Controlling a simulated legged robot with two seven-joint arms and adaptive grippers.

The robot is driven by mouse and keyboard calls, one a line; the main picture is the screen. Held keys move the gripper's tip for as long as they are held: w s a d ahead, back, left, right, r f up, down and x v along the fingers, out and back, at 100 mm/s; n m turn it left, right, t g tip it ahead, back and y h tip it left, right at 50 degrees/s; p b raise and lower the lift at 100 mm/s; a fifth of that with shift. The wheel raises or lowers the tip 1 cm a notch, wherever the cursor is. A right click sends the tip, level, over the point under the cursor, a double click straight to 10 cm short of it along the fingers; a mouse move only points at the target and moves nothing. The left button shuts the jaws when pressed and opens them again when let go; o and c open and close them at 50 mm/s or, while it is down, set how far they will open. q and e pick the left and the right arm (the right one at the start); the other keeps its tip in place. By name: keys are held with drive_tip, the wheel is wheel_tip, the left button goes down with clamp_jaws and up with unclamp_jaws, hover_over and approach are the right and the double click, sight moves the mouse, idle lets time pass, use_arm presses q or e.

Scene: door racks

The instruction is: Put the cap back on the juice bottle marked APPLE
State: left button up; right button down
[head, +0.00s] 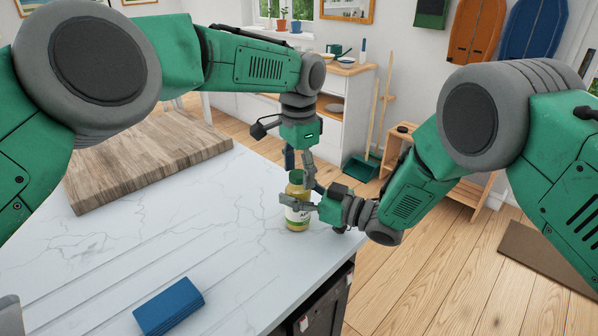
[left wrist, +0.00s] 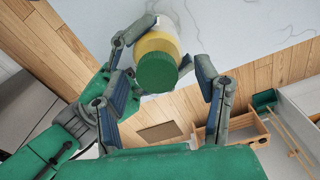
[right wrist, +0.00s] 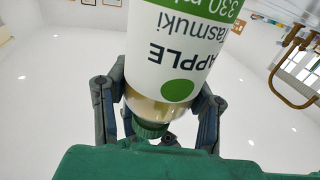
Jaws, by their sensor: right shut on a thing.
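The juice bottle (head: 298,222) stands upright near the counter's right edge. Its white label reads APPLE in the right wrist view (right wrist: 180,55). The green cap (left wrist: 157,72) sits at the top of the bottle; how tightly it is seated I cannot tell. My right gripper (head: 297,203) is shut on the bottle's body from the right. My left gripper (left wrist: 166,78) is above the bottle, pointing down, its fingers open on either side of the cap with a gap at the right finger. In the head view the left fingers partly hide the cap (head: 296,176).
The white marble counter (head: 120,245) has clear room left of the bottle. A wooden board (head: 150,160) lies at the back left. A blue block-like item (head: 168,305) lies near the front.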

drive_tip(key=shift+f, duration=0.1)
use_arm(q)
wheel_tip(320, 180, up, 12)
idle(0.5)
drive_tip(key=shift+w+d, duration=0.1)
use_arm(e)
drive_tip(key=c, duration=0.6)
unclamp_jaws()
drive_tip(key=shift+c, duration=0.2)
